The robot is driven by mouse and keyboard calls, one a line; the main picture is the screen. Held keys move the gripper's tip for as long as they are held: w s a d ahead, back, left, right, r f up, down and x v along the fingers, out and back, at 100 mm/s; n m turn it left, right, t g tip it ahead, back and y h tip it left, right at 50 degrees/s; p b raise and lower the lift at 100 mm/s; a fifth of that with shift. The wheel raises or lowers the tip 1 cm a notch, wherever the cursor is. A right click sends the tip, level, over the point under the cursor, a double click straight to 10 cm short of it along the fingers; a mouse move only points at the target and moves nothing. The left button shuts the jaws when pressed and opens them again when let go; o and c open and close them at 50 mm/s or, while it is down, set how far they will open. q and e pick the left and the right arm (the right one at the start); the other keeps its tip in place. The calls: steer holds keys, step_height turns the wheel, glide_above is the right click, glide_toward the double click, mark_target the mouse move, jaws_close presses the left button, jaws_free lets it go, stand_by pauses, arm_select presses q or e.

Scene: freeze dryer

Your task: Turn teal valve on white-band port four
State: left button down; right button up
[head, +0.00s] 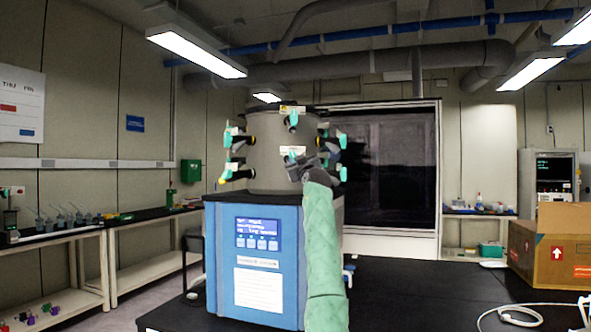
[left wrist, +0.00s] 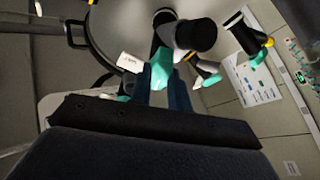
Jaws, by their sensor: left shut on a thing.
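The freeze dryer has a grey drum (head: 265,155) with several ports carrying teal valves, on a blue base (head: 255,265). My left gripper (head: 303,166), on a green-sleeved arm, is at the lower front port of the drum. In the left wrist view, its two dark fingers (left wrist: 163,82) are shut on a teal valve (left wrist: 161,66) below a black port with a grey end. A white tag (left wrist: 130,63) is beside the valve. The gripper hides most of this port in the head view, and I cannot read its number. My right gripper is not in view.
Other ports with teal valves (head: 231,135) stick out on both sides of the drum, close to my left gripper. A cardboard box (head: 550,250) and a white cable (head: 520,315) are on the black bench at right. The bench (head: 410,290) is clear between.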

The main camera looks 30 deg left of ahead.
arm_select(q)
steer(key=shift+w+d+r+n+g+y, duration=0.1)
steer(key=shift+n+g, duration=0.65)
steer(key=shift+n, duration=0.9)
steer(key=shift+d+r+n+g+y, duration=0.1)
steer(key=shift+n+g, duration=0.6)
steer(key=shift+n, duration=1)
steer(key=shift+w+n+g+y, duration=0.1)
steer(key=shift+n+g, duration=0.65)
steer(key=shift+n, duration=0.9)
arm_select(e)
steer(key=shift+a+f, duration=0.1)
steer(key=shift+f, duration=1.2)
arm_select(q)
steer(key=c, duration=1.3)
jaws_free()
